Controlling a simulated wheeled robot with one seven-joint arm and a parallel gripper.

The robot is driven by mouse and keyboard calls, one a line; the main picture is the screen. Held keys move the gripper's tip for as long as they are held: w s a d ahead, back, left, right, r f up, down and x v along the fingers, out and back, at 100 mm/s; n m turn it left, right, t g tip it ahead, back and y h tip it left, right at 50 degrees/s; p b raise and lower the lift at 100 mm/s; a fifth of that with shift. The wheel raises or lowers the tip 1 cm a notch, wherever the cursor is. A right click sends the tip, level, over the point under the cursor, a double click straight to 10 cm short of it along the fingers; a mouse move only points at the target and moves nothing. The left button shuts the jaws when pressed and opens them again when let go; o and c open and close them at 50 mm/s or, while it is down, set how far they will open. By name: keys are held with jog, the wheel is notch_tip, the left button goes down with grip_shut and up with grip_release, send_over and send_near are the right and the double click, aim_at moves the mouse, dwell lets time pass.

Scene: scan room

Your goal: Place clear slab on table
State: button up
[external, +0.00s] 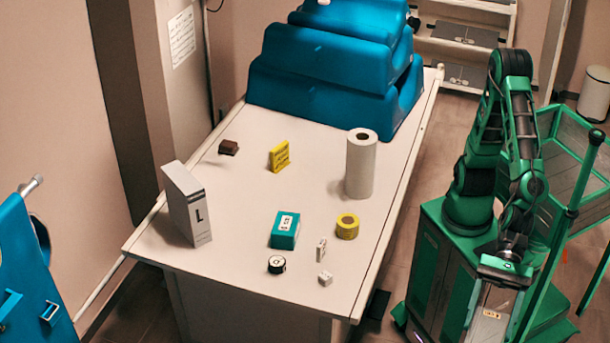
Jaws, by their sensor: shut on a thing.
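My gripper (500,281) hangs low at the right, beside my own green base and off the right side of the table. It is shut on a pale, see-through slab (485,326) that hangs below it, with a small label on it. The slab's lower end is cut off by the picture's bottom edge. The white table (240,255) stands left of my gripper, with a gap of floor between them. The slab is apart from the table.
On the table are a white box marked L (187,205), a teal box (285,230), a yellow tape roll (347,226), a paper roll (361,165), a yellow block (279,156) and several small items. Blue moulded supports (320,70) fill the back. The front-left tabletop is clear.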

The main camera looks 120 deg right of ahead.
jog(key=shift+w+d, duration=0.1)
jog(key=shift+w, duration=0.05)
jog(key=w+d+f+m+t+h, duration=0.1)
jog(key=w+d+m+h, duration=0.2)
jog(key=w+d, duration=0.55)
jog(key=w+d+f+m+t+h, duration=0.1)
jog(key=w+d+f+m+h, duration=0.3)
jog(key=d, duration=0.7)
jog(key=w+d+r+m+t+h, duration=0.1)
jog(key=w+d+h, duration=0.1)
jog(key=w+d, duration=0.65)
jog(key=d+m+g+h, duration=0.1)
jog(key=d+m+h, duration=0.2)
jog(key=d, duration=1)
jog(key=s+d+m+g+h, duration=0.1)
jog(key=d+m+g+h, duration=0.1)
jog(key=d, duration=1.1)
jog(key=d+f+m+g+h, duration=0.1)
jog(key=d+m+h, duration=0.4)
jog(key=d, duration=0.8)
jog(key=shift+s+d+g, duration=0.15)
jog(key=shift+g, duration=0.25)
